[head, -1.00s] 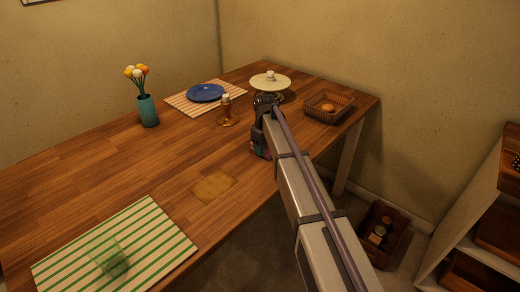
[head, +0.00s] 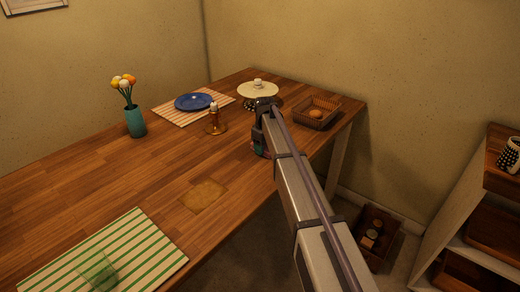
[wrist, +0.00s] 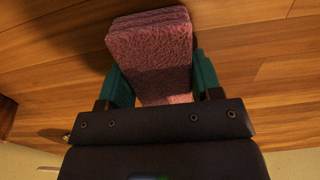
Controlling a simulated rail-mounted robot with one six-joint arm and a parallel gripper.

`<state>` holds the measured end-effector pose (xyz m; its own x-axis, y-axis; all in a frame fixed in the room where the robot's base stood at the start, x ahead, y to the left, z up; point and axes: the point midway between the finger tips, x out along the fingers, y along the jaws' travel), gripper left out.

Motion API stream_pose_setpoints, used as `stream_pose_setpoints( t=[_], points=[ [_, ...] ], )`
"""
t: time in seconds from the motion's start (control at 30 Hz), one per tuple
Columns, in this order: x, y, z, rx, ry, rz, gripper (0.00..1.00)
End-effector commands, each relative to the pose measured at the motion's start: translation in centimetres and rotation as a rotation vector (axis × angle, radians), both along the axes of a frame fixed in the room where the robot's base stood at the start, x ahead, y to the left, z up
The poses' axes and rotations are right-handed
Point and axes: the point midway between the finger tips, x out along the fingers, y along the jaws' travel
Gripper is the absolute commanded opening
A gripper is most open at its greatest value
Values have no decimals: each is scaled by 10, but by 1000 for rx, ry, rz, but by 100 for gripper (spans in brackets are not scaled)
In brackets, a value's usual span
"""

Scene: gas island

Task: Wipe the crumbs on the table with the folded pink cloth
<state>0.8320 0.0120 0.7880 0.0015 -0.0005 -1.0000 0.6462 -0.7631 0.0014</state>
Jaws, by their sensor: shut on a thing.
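The folded pink cloth (wrist: 150,42) is held between the teal fingers of my gripper (wrist: 162,78) in the wrist view. Its thick, fuzzy folded end sticks out past the fingertips, over the brown wooden tabletop. I cannot tell whether it touches the wood. In the head view my gripper (head: 262,150) is at the table's right front edge, mostly hidden behind my arm. A flat tan-brown patch (head: 203,196), which looks like the crumbs, lies on the wooden table (head: 90,190) near its front edge, left of my gripper. Single crumbs are too small to tell.
A green-striped placemat (head: 150,250) with a green glass (head: 98,271) lies front left. A flower vase (head: 136,121), blue plate (head: 194,102), amber bottle (head: 215,122), lidded dish (head: 258,89) and wicker basket (head: 316,113) stand farther back. A shelf (head: 440,215) stands right.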

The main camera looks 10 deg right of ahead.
Motion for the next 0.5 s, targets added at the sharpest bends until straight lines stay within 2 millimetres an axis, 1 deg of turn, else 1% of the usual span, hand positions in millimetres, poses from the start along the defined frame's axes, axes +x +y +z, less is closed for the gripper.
stream_pose_setpoints(
  t=[0.03, 0.17, 0.37, 0.5],
  points=[
    [4, -4, 0, -1, -1, -1, 40],
    [6, -7, 0, -1, -1, 1, 40],
    [0, -11, 3, 0, 0, 0, 40],
    [-3, -8, 2, 0, 0, 1, 40]
  ],
)
